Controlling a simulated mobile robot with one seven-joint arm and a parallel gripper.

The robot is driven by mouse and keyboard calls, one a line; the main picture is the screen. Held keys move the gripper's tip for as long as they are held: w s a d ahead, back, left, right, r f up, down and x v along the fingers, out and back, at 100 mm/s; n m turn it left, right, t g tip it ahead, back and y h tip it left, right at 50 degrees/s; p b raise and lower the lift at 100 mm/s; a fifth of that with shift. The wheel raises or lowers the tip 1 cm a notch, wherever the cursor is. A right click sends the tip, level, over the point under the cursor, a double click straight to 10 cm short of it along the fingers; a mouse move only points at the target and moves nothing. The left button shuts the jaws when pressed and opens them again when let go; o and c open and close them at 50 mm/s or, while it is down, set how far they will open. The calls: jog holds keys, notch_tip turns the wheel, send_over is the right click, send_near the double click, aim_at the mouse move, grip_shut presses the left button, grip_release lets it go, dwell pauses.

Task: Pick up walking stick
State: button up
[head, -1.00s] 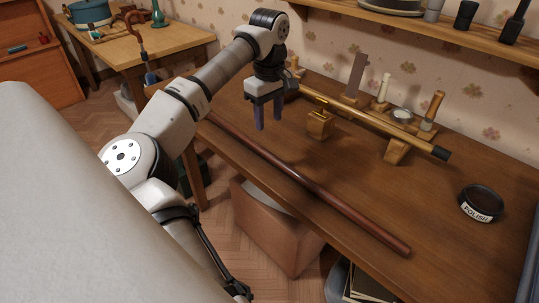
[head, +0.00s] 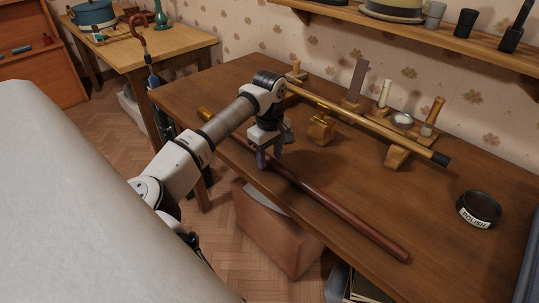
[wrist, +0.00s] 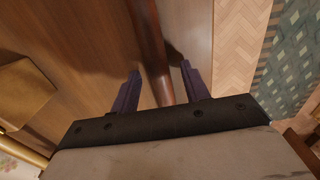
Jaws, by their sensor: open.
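A dark reddish-brown walking stick (head: 335,208) with a brass-coloured knob (head: 204,113) lies along the front of the wooden table. My gripper (head: 269,162) is low over the stick's middle, fingers pointing down, open. In the wrist view the stick (wrist: 150,45) runs between the two spread purple fingers (wrist: 160,70), with a gap showing on each side. Whether the fingertips touch the tabletop cannot be told.
A second, lighter stick with a black tip (head: 370,125) rests on wooden blocks (head: 397,157) behind. A polish tin (head: 479,207) sits at the right. A box (head: 272,235) stands below the table edge.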

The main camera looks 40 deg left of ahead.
grip_shut()
jog(key=shift+r, duration=0.2)
